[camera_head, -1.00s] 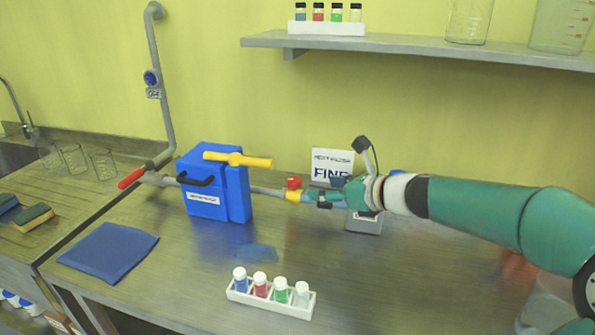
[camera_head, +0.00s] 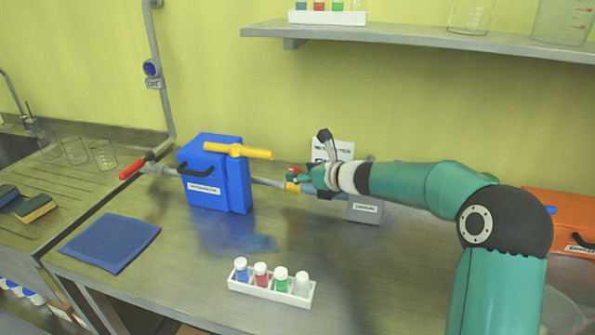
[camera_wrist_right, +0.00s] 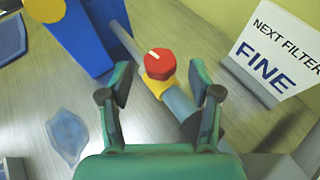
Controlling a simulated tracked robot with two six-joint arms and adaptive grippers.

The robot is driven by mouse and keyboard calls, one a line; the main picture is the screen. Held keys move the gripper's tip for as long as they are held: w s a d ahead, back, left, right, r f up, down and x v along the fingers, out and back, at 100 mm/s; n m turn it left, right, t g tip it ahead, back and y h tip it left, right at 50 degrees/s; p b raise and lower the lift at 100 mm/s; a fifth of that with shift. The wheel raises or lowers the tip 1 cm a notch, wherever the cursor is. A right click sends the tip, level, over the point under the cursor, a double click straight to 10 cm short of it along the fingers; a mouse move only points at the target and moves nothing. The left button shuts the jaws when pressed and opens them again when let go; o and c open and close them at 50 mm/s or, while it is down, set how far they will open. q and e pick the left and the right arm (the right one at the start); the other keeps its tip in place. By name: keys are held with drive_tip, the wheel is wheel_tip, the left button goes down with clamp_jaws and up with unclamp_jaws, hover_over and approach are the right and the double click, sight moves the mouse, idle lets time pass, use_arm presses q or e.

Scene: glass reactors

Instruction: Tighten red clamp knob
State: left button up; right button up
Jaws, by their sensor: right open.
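The red clamp knob (camera_wrist_right: 159,64) sits on a yellow fitting (camera_wrist_right: 160,86) along the grey pipe, and it shows a pale line across its top. In the head view the red knob (camera_head: 293,171) is small and sits just left of my right gripper (camera_head: 302,180). In the right wrist view my right gripper (camera_wrist_right: 160,80) is open, with one finger on each side of the knob and pipe. I see no contact between the fingers and the knob. My left gripper is not in view.
A blue box (camera_head: 225,185) with a yellow handle (camera_head: 238,151) stands left of the knob. A white sign (camera_wrist_right: 275,50) and a grey box (camera_head: 365,207) are close to my right gripper. A vial rack (camera_head: 270,290) stands in front. A shelf (camera_head: 400,38) hangs above.

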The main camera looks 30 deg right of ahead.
drive_tip(key=shift+x, duration=1.25)
drive_tip(key=c, duration=1.1)
